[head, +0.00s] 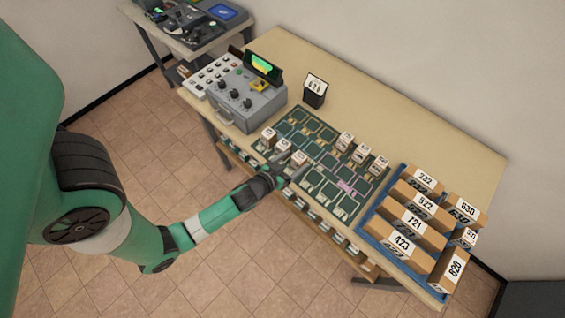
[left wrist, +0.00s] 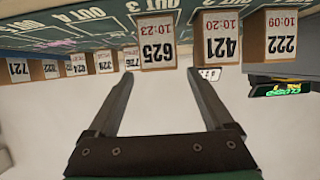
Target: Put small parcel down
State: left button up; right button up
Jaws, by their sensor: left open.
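My left gripper (head: 289,175) reaches in over the front edge of the green sorting board (head: 323,150). Its two fingers are apart, with nothing gripped between them, in the left wrist view (left wrist: 160,70). A small parcel marked 625 (left wrist: 157,42) stands on the board just beyond the fingertips; it appears to be the nearest box in the head view (head: 299,159). Small parcels 421 (left wrist: 217,38) and 222 (left wrist: 280,36) stand in a row beside it. The wrist picture is upside down. My right gripper is not in view.
More small parcels (head: 361,153) stand on the board's far side. A blue tray (head: 372,227) of larger numbered boxes is at the right. The table's back strip (head: 420,135) is clear.

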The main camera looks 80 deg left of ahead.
pick_arm(q)
jog(key=b+v, duration=0.1)
jog(key=v, duration=0.9)
jog(key=shift+s+b, duration=0.25)
jog(key=shift+b, duration=0.05)
jog(key=shift+d+r, duration=0.1)
jog(key=w+d+r+t, duration=0.25)
jog(key=w+r, duration=0.45)
jog(key=r, duration=0.4)
jog(key=w+d+r+m+t+h, duration=0.1)
jog(key=w+r+t, duration=0.2)
jog(key=w+r, duration=0.6)
jog(key=w+d+r+t, duration=0.25)
jog(key=w+r, duration=0.25)
jog(key=r, duration=0.8)
jog(key=s+d+r+m+t+h, duration=0.2)
jog(key=d+r+h, duration=0.1)
jog(key=r, duration=0.6)
jog(key=s+d+r+m+t+h, duration=0.2)
jog(key=d+r+t, duration=0.1)
jog(key=r, duration=0.7)
jog(key=s+d+r+m+t+h, duration=0.2)
jog(key=d+r+t+h, duration=0.1)
jog(key=r, duration=0.6)
jog(key=shift+d+r+m+h, duration=0.2)
jog(key=shift+r+m+h, duration=0.1)
jog(key=shift+r, duration=0.1)
